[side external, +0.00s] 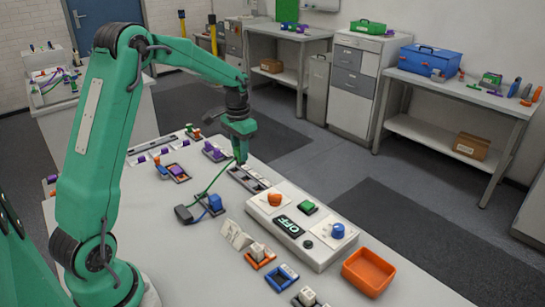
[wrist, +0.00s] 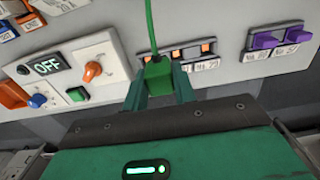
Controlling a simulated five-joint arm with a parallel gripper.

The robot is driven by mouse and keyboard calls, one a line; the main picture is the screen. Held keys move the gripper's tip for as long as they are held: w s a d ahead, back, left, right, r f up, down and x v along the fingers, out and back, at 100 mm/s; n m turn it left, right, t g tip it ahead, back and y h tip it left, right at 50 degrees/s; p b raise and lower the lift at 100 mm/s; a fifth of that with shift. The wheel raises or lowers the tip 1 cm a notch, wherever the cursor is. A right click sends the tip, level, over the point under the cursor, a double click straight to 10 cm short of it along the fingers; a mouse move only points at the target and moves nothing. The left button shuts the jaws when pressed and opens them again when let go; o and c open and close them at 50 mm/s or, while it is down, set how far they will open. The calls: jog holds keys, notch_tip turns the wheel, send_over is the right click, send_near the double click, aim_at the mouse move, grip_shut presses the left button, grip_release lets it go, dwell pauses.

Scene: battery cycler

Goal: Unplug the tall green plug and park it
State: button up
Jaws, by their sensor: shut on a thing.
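My gripper (wrist: 158,88) is shut on the green plug (wrist: 157,75), one finger on each side of it, in the wrist view. A green cable runs up from the plug in that view. In the side view my gripper (side external: 240,157) points down at the far end of a dark slotted strip (side external: 250,180). The strip also shows in the wrist view (wrist: 190,64), with orange-lined slots and white labels, just beyond the plug. The plug is mostly hidden in the side view. I cannot tell whether it is seated in a slot or above it.
The cycler (side external: 315,250) has an orange knob (side external: 274,199), green button (side external: 308,208), blue knob (side external: 338,230) and a display reading OFF. A black block (side external: 184,214) and blue plug (side external: 215,202) lie near the cable. An orange bin (side external: 368,272) stands at the front right.

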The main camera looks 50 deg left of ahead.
jog(key=s+a+f, duration=0.1)
jog(key=s+a, duration=0.1)
jog(key=s, duration=0.4)
jog(key=s+a+f, duration=0.2)
jog(key=s, duration=0.3)
jog(key=shift+s+a, duration=0.35)
jog(key=shift+f, duration=0.1)
jog(key=shift+f, duration=3.15)
jog(key=shift+f, duration=0.25)
jog(key=o, duration=1.1)
jog(key=shift+c, duration=0.2)
